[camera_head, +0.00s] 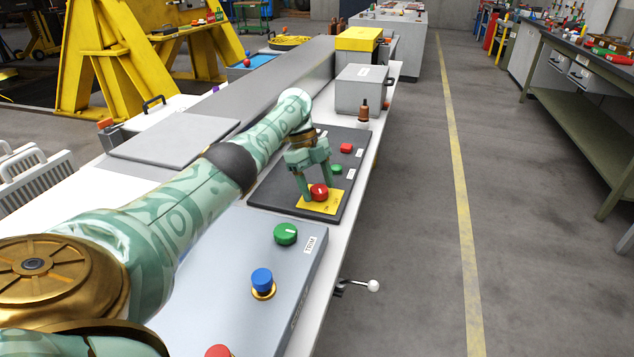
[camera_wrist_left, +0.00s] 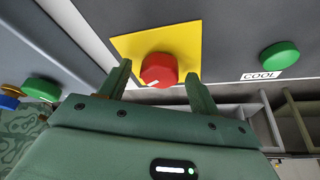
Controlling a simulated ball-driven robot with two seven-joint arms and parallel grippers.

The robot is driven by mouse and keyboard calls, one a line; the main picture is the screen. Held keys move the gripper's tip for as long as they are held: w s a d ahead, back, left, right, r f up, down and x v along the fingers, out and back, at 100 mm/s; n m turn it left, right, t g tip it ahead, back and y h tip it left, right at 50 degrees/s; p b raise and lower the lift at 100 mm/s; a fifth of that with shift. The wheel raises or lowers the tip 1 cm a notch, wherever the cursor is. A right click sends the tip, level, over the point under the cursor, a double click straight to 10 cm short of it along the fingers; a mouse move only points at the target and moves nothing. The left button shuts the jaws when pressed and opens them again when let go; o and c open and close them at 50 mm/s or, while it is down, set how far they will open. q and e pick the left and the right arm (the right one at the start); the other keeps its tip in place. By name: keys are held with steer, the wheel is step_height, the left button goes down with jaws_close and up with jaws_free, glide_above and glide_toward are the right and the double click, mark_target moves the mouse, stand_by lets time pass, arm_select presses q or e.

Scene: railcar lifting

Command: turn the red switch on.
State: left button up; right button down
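The red switch (camera_head: 319,192) is a round red knob on a yellow plate (camera_head: 311,207), set on a dark grey panel (camera_head: 274,190). It also shows in the wrist view (camera_wrist_left: 159,70), with a white pointer mark toward its lower left. My left gripper (camera_head: 315,188) reaches down over the switch. In the wrist view its two fingers stand on either side of the knob, with a gap on both sides, so it is open and holds nothing. The lettering on the yellow plate is too small to read. My right gripper is not in view.
The dark panel also has a green button (camera_head: 336,169) labelled COOL in the wrist view, and a red one (camera_head: 346,148). A nearer pale panel carries a green knob (camera_head: 286,234) and a blue knob (camera_head: 262,278). A grey box (camera_head: 361,91) stands beyond. The floor at right is clear.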

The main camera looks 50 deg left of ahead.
arm_select(q)
steer(key=b+v, duration=0.6)
steer(key=v, duration=0.6)
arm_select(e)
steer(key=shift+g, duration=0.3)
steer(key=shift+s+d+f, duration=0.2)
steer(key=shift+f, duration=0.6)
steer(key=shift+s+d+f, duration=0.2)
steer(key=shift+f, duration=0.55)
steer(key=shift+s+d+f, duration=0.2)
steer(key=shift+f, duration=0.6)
arm_select(q)
steer(key=shift+f, duration=0.1)
